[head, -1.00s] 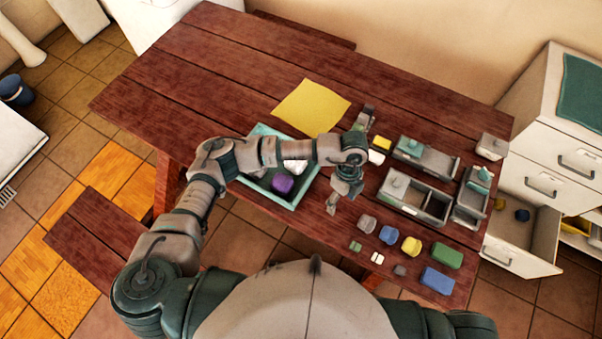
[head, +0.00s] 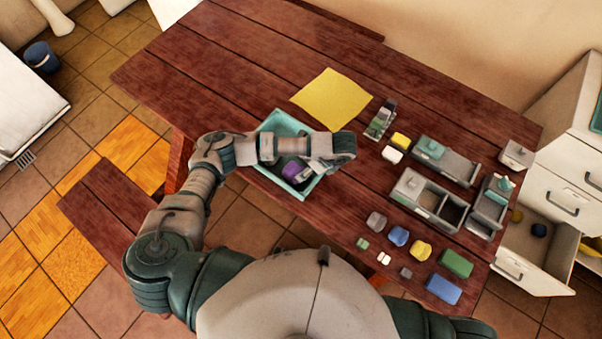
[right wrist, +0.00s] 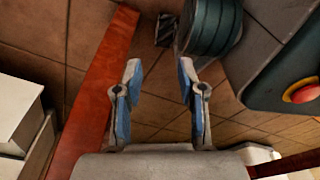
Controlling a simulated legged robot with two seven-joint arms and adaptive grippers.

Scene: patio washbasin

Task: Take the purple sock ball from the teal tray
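The purple sock ball (head: 291,171) lies in the teal tray (head: 282,119) on the wooden table, partly covered by my left arm and hand. My left gripper (head: 315,169) is above the right part of the tray, close to the ball. Its fingers are foreshortened and mostly hidden by my own wrist, so I cannot tell whether they are open or touch the ball. My right gripper (right wrist: 162,95) shows in the right wrist view only. Its blue-padded fingers are wide apart with nothing between them, over the floor beside a table edge.
A yellow sheet (head: 331,98) lies behind the tray. To the right stand grey open boxes (head: 428,198) and a small clear stand (head: 381,121). Several small coloured blocks, including a blue one (head: 443,290), lie near the front right. A drawer (head: 540,248) stands open at right.

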